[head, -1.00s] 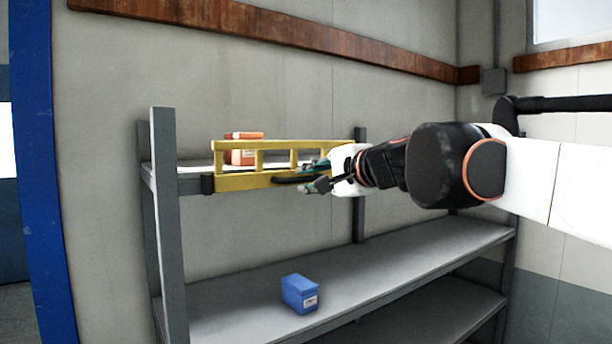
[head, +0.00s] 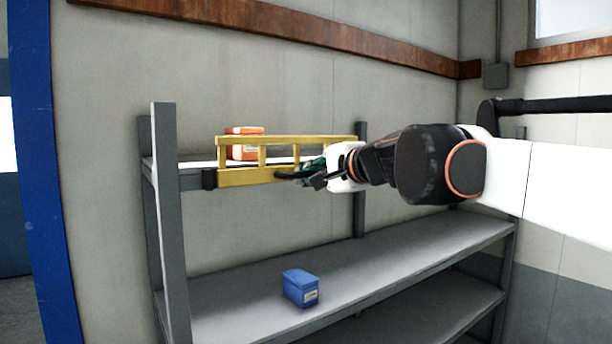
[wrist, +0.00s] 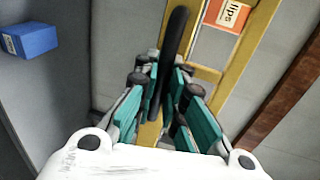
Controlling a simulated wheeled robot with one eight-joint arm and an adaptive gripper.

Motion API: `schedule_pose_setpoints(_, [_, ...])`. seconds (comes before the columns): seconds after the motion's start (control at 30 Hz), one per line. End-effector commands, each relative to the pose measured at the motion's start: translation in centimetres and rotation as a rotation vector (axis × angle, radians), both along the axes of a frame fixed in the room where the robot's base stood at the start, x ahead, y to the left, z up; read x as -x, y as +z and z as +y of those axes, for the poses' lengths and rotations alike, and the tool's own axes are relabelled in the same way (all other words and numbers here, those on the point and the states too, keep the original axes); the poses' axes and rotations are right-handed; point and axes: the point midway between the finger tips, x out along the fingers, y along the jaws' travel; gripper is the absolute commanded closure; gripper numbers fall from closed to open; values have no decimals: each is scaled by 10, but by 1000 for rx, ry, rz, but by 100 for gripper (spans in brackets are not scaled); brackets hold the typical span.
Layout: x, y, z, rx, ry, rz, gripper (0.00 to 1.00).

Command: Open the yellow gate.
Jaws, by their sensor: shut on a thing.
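The yellow gate (head: 240,177) is a barred frame on the front of the top shelf. A small black bracket (head: 209,179) sits at its left end. A black handle (head: 287,175) is on its lower rail. My gripper (head: 308,176) comes from the right and is shut on the handle. In the wrist view the black handle (wrist: 172,40) runs between the teal finger pads of my gripper (wrist: 163,95), with the yellow gate (wrist: 258,35) behind it. My gripper and wrist hide the gate's lower right part in the head view. I cannot tell how far the gate stands open.
An orange box (head: 243,152) sits on the top shelf behind the gate. A blue box (head: 300,288) sits on the middle shelf (head: 400,262), which is otherwise bare. A grey rack post (head: 170,220) stands at left, with a blue upright (head: 45,200) beyond it.

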Motion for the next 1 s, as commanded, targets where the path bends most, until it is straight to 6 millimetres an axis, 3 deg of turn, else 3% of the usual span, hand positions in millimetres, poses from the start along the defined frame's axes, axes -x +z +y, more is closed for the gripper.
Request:
schedule_pose_setpoints(0.27, [-33,-1,-49,1,-7,1,100])
schedule_pose_setpoints(0.8, [-131,0,-195,3,-5,1,100])
schedule_pose_setpoints(1.0, [-153,0,-228,3,-3,0,100])
